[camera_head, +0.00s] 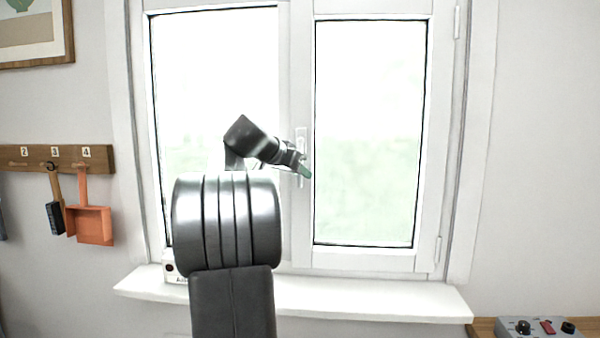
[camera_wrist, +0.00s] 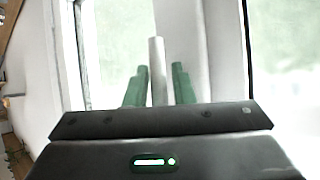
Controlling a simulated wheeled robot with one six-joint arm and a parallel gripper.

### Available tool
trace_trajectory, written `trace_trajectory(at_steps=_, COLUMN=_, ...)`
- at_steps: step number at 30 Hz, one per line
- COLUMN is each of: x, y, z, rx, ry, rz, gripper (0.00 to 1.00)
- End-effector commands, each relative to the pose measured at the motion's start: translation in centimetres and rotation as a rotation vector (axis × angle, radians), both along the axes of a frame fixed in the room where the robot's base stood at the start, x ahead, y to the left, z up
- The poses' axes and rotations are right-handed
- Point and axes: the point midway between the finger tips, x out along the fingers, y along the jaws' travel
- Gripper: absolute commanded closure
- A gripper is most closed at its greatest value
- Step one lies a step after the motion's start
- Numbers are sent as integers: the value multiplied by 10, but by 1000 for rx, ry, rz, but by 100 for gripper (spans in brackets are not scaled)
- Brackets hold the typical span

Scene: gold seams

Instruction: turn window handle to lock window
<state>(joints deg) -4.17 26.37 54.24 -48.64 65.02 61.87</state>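The white window handle (camera_head: 301,137) is on the middle frame between the two window panes. Its upper part and a bit of its lower end show in the head view, with my gripper in front of the rest. My gripper (camera_head: 304,170) reaches it from the left, its green fingertips at the handle. In the wrist view the pale bar of the handle (camera_wrist: 157,62) stands between the two green fingers of my gripper (camera_wrist: 161,84). A narrow gap shows on the right; the left finger looks very near the bar, and contact cannot be told. The window (camera_head: 365,255) looks closed.
A white sill (camera_head: 370,300) runs below the window, with a small white box (camera_head: 172,268) at its left. A hook rail (camera_head: 20,157) with a brush (camera_head: 55,212) and orange dustpan (camera_head: 90,224) hangs at left. A grey control box (camera_head: 540,327) stands at lower right.

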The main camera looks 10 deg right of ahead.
Motion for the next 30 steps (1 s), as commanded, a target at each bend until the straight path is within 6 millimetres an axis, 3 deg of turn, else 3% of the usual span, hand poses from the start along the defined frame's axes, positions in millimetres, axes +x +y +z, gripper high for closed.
trace_trajectory(at_steps=2, x=0, y=0, z=0, rx=-1, ry=1, rz=1, gripper=63)
trace_trajectory(at_steps=14, x=-1, y=-3, z=-1, rx=-35, ry=12, rz=0, gripper=63)
trace_trajectory(at_steps=30, x=-11, y=-38, z=9, rx=-480, ry=140, rz=-3, gripper=63)
